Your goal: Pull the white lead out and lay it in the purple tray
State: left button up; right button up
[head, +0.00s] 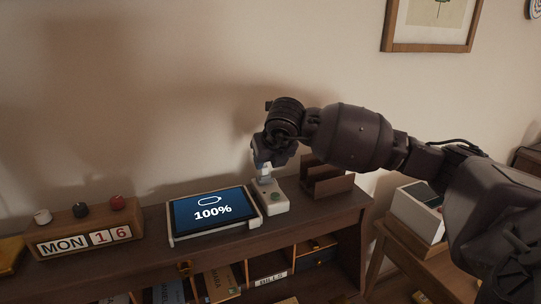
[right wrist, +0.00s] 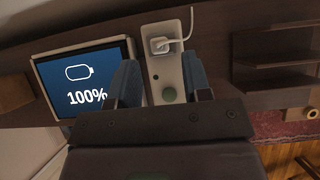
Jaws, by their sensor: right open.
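The white lead (right wrist: 161,45) has its plug in a pale socket block (right wrist: 167,76), with its cable running up in the right wrist view. In the head view the block (head: 271,199) stands on the desk top beside a tablet, partly hidden by my right gripper (head: 264,176). My right gripper is open and empty. In the right wrist view its blue-grey fingers (right wrist: 160,80) appear either side of the block, short of the plug; I cannot tell their height above it. No purple tray shows in either view. My left gripper is out of view.
The tablet (head: 213,210) reads 100% in its cradle. A date block (head: 85,238) stands left and a wooden rack (head: 327,184) stands right of the socket block. A lower side table with a white box (head: 417,211) is farther right.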

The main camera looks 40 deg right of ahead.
aim_at(265, 166)
pick_arm(q)
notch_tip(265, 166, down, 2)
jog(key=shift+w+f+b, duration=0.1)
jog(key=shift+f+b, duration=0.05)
jog(key=shift+b, duration=1.05)
pick_arm(e)
jog(key=x, duration=0.3)
jog(key=shift+f, duration=0.1)
pick_arm(q)
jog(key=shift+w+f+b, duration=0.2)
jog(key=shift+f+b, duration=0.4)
jog(key=shift+b, duration=0.15)
pick_arm(e)
jog(key=shift+x, duration=0.8)
jog(key=shift+w, duration=0.1)
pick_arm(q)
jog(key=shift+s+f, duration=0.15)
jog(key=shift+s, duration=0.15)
pick_arm(e)
jog(key=c, duration=0.6)
jog(key=o, duration=0.6)
jog(key=shift+o, duration=0.2)
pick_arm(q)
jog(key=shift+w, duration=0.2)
